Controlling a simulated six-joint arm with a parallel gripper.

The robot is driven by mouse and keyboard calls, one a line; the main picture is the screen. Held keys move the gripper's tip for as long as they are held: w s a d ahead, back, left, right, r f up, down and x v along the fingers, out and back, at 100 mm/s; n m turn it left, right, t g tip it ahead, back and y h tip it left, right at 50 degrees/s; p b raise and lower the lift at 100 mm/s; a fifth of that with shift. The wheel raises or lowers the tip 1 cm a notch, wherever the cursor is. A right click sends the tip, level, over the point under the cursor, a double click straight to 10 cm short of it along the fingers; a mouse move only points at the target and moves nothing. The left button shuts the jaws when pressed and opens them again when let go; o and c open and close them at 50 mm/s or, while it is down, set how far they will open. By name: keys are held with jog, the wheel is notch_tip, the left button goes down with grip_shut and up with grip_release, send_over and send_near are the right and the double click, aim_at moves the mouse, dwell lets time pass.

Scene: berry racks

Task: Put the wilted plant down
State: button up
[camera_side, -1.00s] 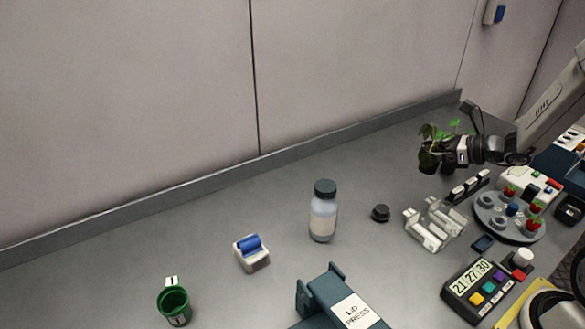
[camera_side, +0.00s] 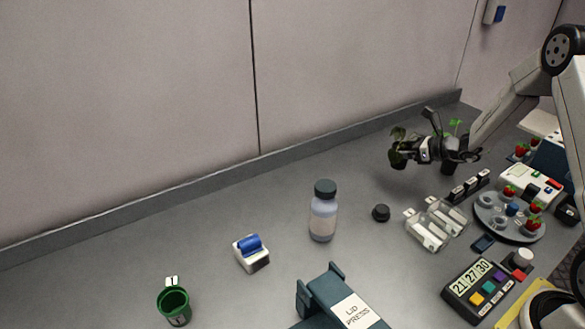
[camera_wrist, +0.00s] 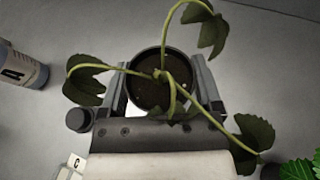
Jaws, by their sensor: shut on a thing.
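The wilted plant (camera_side: 397,160) is a small dark pot with drooping dull-green leaves. In the side view my gripper (camera_side: 408,151) is shut on the pot and holds it near the back of the bench; I cannot tell its clearance over the surface. In the wrist view the plant's soil (camera_wrist: 150,92) is seen from above, with a finger on either side of the pot and my gripper (camera_wrist: 163,72) around it. Its long stems bend outward and the leaves hang low.
Another potted plant (camera_side: 450,167) with brighter leaves stands behind my gripper. A dark cap (camera_side: 381,213), a bottle (camera_side: 323,212) and clear racks (camera_side: 428,230) stand nearer the camera. A green cup (camera_side: 174,306) is at front left. The bench along the back wall, left of the plant, is clear.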

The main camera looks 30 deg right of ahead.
jog(key=shift+w+d+f, duration=0.25)
jog(key=shift+w+f, duration=0.7)
jog(key=shift+f, duration=0.15)
jog(key=shift+f, duration=0.1)
jog(key=shift+w+f, duration=0.15)
jog(key=shift+f, duration=0.05)
jog(key=shift+d+f, duration=0.1)
jog(key=shift+f, duration=1.45)
jog(key=shift+f, duration=0.1)
jog(key=o, duration=1.1)
